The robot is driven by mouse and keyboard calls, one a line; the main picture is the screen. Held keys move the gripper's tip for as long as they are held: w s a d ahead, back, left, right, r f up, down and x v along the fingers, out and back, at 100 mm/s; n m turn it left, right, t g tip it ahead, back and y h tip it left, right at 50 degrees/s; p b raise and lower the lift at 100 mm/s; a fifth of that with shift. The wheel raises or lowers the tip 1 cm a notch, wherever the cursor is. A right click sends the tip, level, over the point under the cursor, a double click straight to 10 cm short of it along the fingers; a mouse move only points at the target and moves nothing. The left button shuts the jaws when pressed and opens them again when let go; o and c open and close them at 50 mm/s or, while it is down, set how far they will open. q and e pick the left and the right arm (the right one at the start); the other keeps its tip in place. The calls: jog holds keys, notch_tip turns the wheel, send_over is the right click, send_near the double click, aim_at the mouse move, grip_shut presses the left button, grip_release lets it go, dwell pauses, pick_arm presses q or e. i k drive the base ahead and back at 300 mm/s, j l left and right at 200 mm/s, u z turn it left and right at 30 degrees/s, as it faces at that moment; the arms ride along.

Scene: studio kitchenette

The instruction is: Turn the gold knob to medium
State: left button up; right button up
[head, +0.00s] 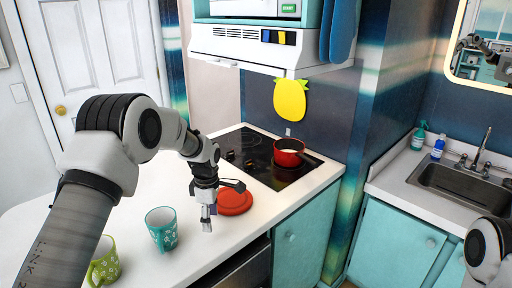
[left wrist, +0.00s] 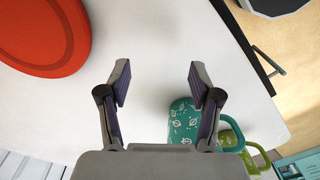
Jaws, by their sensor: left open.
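The black cooktop (head: 262,150) is set in the white counter. Small knobs (head: 248,164) sit along its left part, too small and dark for me to tell which is gold. A round gold door knob (head: 60,109) shows on the white door at the left. My left gripper (head: 207,222) points down above the counter, in front of the cooktop and beside a red round lid (head: 234,201). In the left wrist view its jaws (left wrist: 158,85) are open and empty, with bare counter between them. My right gripper is out of view; only part of my right arm shows.
A red pot (head: 289,152) stands on the cooktop's right. A teal mug (head: 161,230) and a green mug (head: 104,262) stand on the counter left of my left gripper. A range hood (head: 260,47) hangs above. A sink (head: 460,180) is at the right.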

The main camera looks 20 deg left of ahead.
aim_at(248, 164)
jog(key=i, duration=1.2)
